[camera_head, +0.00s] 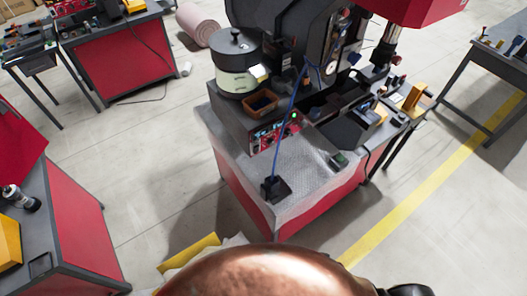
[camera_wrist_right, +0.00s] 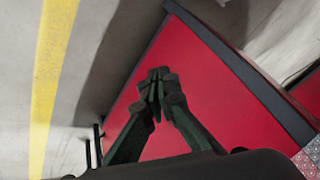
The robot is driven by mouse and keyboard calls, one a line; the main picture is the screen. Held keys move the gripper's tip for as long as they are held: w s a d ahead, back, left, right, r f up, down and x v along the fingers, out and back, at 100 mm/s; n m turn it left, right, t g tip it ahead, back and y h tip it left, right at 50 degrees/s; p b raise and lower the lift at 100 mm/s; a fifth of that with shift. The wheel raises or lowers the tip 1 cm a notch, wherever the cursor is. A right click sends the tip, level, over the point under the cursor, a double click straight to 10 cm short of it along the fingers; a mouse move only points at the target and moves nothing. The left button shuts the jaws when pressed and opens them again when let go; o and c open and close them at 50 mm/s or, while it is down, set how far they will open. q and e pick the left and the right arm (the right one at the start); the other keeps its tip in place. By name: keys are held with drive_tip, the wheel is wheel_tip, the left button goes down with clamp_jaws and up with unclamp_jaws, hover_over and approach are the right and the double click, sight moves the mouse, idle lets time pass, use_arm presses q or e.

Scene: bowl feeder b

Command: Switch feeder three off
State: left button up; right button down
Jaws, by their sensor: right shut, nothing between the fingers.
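A bowl feeder (camera_head: 237,82) with a dark lid and pale band stands at the left of the machine on a red workbench, in the head view. Below it, a red control panel (camera_head: 268,138) carries small switches and lights too small to read. A green light (camera_head: 294,115) glows near its right end. I cannot tell which control belongs to feeder three. My right gripper (camera_wrist_right: 158,76) is shut and empty in the right wrist view, in front of a red cabinet side (camera_wrist_right: 205,85) and apart from the panel. My left gripper is not in view.
The metal benchtop (camera_head: 310,172) holds a black block (camera_head: 275,189) with a blue cable rising from it and a small dark box (camera_head: 339,159). An orange bin (camera_head: 260,103) sits above the panel. Other red benches (camera_head: 118,62) stand left.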

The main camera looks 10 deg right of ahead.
sight(258, 148)
drive_tip(key=w+a+r+m+t+y+p, duration=0.1)
drive_tip(key=w+r, duration=0.5)
drive_tip(key=r, duration=0.6)
drive_tip(key=w+a+r+m+t+y+p, duration=0.1)
drive_tip(key=w+a+r+m+t, duration=0.2)
drive_tip(key=r, duration=0.9)
drive_tip(key=w+a+r+m+t+y+p, duration=0.1)
drive_tip(key=w+a+r+t, duration=0.1)
drive_tip(key=w+a+r, duration=0.4)
drive_tip(key=shift+w+r+m+y, duration=0.15)
drive_tip(key=shift+w+r, duration=0.4)
drive_tip(key=shift+r, duration=0.55)
drive_tip(key=shift+w+r+m+y, duration=0.1)
drive_tip(key=shift+w+r, duration=0.45)
drive_tip(key=shift+r, duration=0.55)
drive_tip(key=shift+w+r+m+y, duration=0.15)
drive_tip(key=shift+w+r, duration=0.4)
drive_tip(key=shift+r, duration=0.55)
drive_tip(key=w+a+r+m+t+y, duration=0.1)
drive_tip(key=a+r, duration=0.1)
drive_tip(key=r, duration=0.3)
drive_tip(key=w+a+r+m+t+y, duration=0.1)
drive_tip(key=a+r+m, duration=0.1)
drive_tip(key=r, duration=0.4)
drive_tip(key=shift+w+t, duration=0.35)
drive_tip(key=shift+t, duration=0.05)
drive_tip(key=shift+w+r, duration=0.1)
